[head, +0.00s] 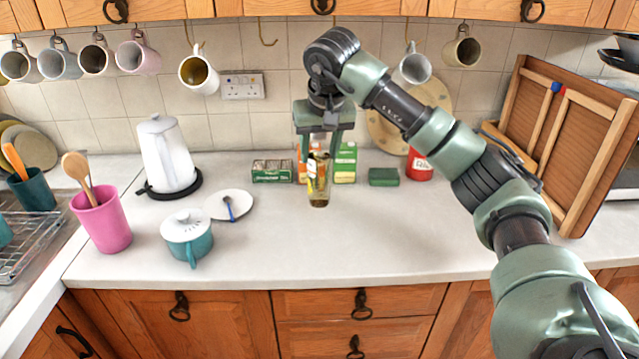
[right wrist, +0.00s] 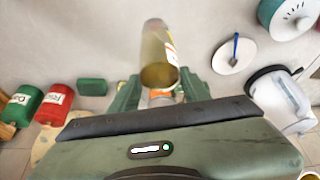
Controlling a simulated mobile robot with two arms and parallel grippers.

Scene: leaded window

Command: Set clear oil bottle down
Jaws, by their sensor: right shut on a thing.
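The clear oil bottle (head: 318,183), with yellowish contents and a label, is upright over the middle of the counter. My right gripper (head: 319,158) comes down from above and is shut on its upper part. In the right wrist view the bottle (right wrist: 157,62) stands out between the fingers (right wrist: 158,92). I cannot tell whether its base touches the worktop (head: 400,235). My left gripper is not in view.
Small boxes, including a green one (head: 272,171) and a green-white one (head: 345,164), stand behind the bottle. A green block (head: 383,177) and red canister (head: 419,166) are to the right. A teal pot (head: 188,236) and white plate (head: 230,205) are left. The counter in front is clear.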

